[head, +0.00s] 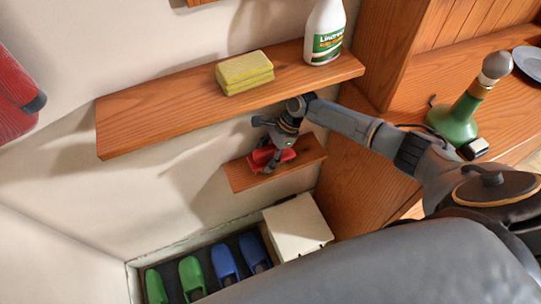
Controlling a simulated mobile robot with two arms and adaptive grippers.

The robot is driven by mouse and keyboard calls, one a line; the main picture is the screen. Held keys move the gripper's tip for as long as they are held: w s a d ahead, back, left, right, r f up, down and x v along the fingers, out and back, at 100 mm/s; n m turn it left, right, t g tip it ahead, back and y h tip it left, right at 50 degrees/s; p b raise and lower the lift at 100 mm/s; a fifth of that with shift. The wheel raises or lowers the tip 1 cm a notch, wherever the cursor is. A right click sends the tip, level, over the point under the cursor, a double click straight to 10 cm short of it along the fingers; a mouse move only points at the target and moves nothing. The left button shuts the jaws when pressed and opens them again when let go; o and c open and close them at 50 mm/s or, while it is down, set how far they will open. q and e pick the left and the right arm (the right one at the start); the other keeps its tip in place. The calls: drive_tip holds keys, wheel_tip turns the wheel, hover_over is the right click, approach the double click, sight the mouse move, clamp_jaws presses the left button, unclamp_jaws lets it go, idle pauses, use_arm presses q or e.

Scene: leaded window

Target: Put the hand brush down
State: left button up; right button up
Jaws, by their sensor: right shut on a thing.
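My right gripper (268,162) is shut on a red hand brush (286,155). It holds the brush at the small lower wooden shelf (308,160), under the long upper shelf. The gripper covers part of the brush, and I cannot tell whether the brush touches the shelf board. My left gripper is not in view.
The long upper shelf (150,122) holds a yellow sponge block (244,72) and a white bottle (325,32). Green (191,278) and blue (224,264) shoes and a white box (297,228) are below. A green lamp-like object (455,122) stands at right.

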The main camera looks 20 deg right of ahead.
sight(273, 146)
drive_tip(key=o, duration=1)
drive_tip(key=shift+f, duration=0.1)
drive_tip(key=v, duration=0.7)
drive_tip(key=shift+d+r+p, duration=0.15)
drive_tip(key=shift+r+p, duration=0.2)
